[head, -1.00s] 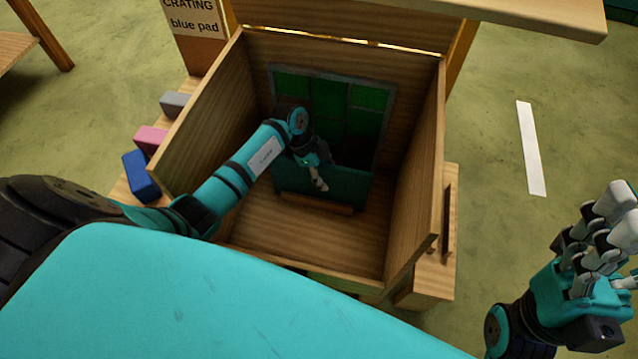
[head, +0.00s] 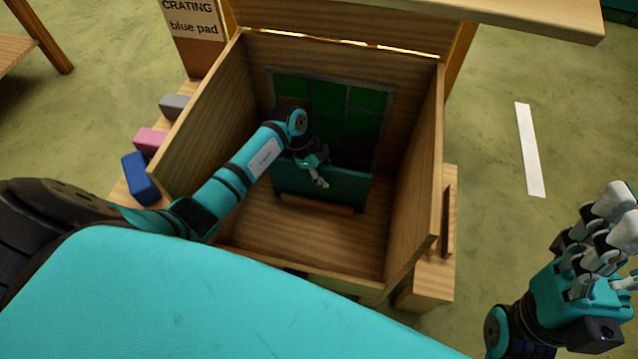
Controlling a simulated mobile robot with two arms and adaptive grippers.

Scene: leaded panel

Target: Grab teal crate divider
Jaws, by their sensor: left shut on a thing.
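The teal crate divider (head: 345,188) stands upright inside the open wooden crate (head: 412,190), in front of the green leaded panel (head: 366,112). My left gripper (head: 318,178) reaches down into the crate from the left and is shut on the divider's upper edge. The far side of that grip is hidden. A strip of wood shows under the divider at the crate floor. My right gripper (head: 607,245) hangs at the far right, outside the crate, away from the divider; its finger gap is unclear.
A blue pad (head: 140,178), a pink pad (head: 151,140) and a grey pad (head: 175,106) lie on the ledge left of the crate. A sign (head: 192,20) reads "CRATING blue pad". The crate walls stand close around my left arm. The front crate floor is bare.

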